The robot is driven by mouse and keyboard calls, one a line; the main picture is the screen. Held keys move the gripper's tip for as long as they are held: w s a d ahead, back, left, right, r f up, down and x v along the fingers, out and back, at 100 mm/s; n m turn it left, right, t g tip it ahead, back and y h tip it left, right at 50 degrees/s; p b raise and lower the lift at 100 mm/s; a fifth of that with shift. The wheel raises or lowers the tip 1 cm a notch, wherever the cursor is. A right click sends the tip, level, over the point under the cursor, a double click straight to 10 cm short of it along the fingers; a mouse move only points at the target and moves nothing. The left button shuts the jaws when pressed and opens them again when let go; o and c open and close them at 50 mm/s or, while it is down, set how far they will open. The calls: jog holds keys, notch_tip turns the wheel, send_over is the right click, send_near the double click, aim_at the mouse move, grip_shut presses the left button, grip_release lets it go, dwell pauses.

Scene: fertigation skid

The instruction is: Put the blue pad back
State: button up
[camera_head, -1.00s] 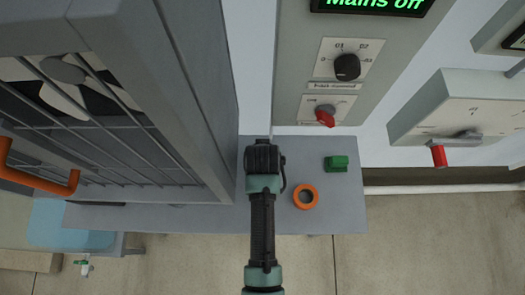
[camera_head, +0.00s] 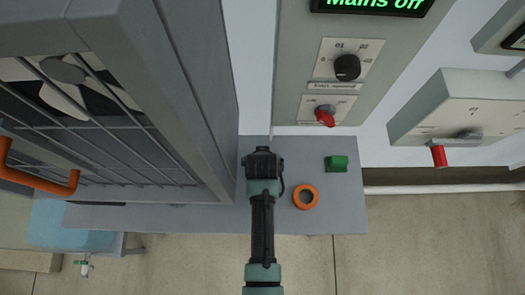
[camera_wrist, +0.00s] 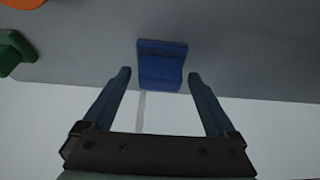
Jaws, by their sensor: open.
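The blue pad (camera_wrist: 162,62) lies on the grey bench top in the wrist view, just past the fingertips and between their lines. My gripper (camera_wrist: 158,75) is open, with one finger on each side and a gap between them; nothing is held. I cannot tell whether the fingertips touch the pad. In the head view my gripper (camera_head: 262,160) is seen from above over the bench, its fingers hidden. The blue pad is not visible there, seemingly covered by my arm.
On the grey bench (camera_head: 345,215) an orange ring (camera_head: 296,197) and a green block (camera_head: 336,163) stand right of my gripper. A grey caged fan housing (camera_head: 190,120) rises close on the left. A panel with a black knob (camera_head: 347,68) and red knob (camera_head: 325,116) stands behind.

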jog(key=v, duration=1.2)
jog(key=shift+p, duration=0.3)
